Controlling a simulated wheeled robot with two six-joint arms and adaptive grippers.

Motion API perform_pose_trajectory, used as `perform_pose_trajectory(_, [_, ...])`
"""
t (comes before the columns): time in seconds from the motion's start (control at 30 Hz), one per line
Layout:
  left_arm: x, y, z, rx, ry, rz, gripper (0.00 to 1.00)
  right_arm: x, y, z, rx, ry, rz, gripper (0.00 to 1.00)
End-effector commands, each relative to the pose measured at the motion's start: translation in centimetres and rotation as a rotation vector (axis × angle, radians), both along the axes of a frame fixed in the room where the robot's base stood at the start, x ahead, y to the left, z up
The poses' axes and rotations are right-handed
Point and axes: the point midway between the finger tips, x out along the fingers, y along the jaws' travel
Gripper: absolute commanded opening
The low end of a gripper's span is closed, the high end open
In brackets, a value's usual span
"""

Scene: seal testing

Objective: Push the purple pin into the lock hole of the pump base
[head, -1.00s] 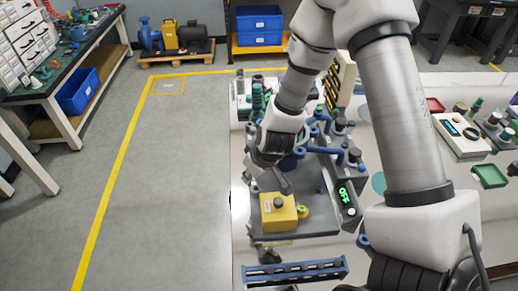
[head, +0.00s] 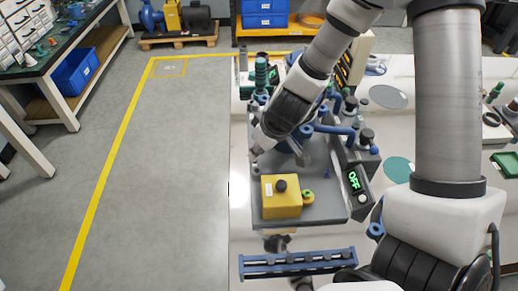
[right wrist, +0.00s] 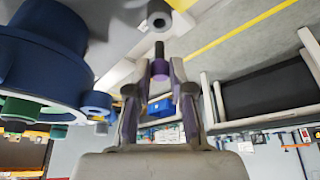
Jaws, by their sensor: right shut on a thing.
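The purple pin (right wrist: 160,69) is between the fingertips of my right gripper (right wrist: 158,82) in the right wrist view, its dark shaft pointing away from the palm. A grey round part with a hole (right wrist: 159,18) lies just beyond the shaft tip; whether they touch I cannot tell. The blue pump body (right wrist: 45,50) is to the left. In the head view my right gripper (head: 262,146) is tilted down at the left side of the blue pump (head: 296,150), above the grey pump base (head: 260,217). The pin is hidden there.
A yellow block with a black knob (head: 283,204) sits at the front of the base. A blue rack (head: 298,263) lies in front. The floor to the left is clear.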

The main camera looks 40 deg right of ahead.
Motion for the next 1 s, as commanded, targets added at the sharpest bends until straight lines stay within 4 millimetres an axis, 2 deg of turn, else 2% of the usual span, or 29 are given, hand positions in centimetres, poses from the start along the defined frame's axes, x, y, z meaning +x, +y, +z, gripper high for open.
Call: perform_pose_trajectory(1.0, [0.01,-0.01,0.50,0.000,0.000,0.000,0.40,-0.55,-0.13,0.08,-0.001,0.000,0.000,0.00])
